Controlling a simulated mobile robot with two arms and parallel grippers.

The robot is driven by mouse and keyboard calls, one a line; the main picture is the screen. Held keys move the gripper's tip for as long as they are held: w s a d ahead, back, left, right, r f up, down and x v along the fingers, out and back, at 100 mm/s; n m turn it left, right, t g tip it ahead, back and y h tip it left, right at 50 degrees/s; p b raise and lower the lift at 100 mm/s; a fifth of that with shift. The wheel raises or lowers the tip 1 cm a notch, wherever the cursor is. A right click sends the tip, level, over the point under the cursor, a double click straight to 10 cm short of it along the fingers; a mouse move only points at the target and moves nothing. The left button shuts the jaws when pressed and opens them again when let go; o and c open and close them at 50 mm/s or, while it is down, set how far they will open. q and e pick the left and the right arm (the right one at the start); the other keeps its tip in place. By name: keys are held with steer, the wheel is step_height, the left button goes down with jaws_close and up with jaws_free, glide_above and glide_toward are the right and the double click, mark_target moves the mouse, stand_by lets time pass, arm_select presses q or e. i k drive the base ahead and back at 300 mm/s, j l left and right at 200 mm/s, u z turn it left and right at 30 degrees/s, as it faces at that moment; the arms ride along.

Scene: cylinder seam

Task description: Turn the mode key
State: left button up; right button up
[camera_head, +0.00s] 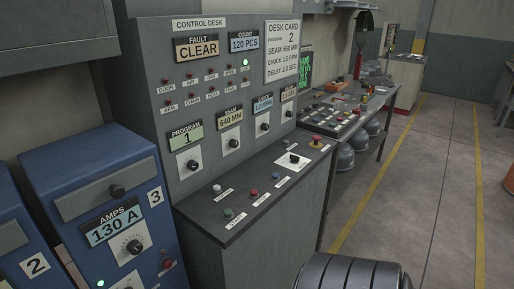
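The control desk (213,120) stands in the middle, with a sloped upper panel and a lower shelf. On the shelf's right part a black switch (293,158) sits on a white plate; it looks like the mode key, but its labels and pointer direction are too small to read. A red mushroom button (317,142) is to its right, behind it. A white-grey button (217,188), a green button (228,212), a red button (254,192) and a blue button (276,176) are to its left. Neither of my grippers shows.
The panel has displays reading program 1 (186,138) and seam 640 MM (230,119), with knobs below. One green lamp (245,63) is lit. A desk card (283,52) lists program 2. Blue welding units (100,200) stand left; open floor (420,200) lies right.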

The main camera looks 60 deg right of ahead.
mark_target(294, 159)
steer(key=z, duration=2)
